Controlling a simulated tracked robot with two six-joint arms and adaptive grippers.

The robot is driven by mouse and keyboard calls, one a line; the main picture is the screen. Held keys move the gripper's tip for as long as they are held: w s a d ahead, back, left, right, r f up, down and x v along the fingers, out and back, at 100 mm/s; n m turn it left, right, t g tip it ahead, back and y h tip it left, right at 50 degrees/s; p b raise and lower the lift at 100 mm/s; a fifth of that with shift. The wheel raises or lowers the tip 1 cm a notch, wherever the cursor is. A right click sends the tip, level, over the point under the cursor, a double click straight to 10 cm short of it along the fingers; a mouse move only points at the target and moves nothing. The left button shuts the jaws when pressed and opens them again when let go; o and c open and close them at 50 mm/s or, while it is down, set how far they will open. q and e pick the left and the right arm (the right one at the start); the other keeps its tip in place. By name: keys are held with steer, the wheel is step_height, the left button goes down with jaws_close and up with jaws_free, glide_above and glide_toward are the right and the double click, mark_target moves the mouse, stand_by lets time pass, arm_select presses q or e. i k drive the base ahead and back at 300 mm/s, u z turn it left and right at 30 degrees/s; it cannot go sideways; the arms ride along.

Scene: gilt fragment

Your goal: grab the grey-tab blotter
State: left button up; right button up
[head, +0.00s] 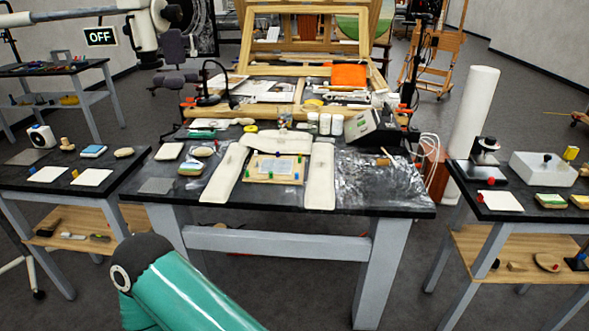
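I cannot clearly make out a grey tab on any pad. A white square pad (169,151) lies at the back left of the middle table; its tab colour is too small to tell. Another white pad (500,201) lies on the right table, with a small red tab. Neither of my grippers shows. A teal link of my own arm fills the bottom left of the middle.
The middle table (385,196) holds a small framed panel (275,168) between long white cushions (319,176), with bottles and a grey device behind. A white box (541,169) stands on the right table. A tall white roll (469,121) stands behind the gap between those tables.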

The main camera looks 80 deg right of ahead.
mark_target(282, 167)
steer(key=z, duration=1.65)
steer(key=i, duration=0.95)
steer(key=u, duration=0.05)
steer(key=k, duration=0.85)
steer(key=z, duration=0.2)
steer(key=i, duration=0.85)
steer(key=u, duration=0.05)
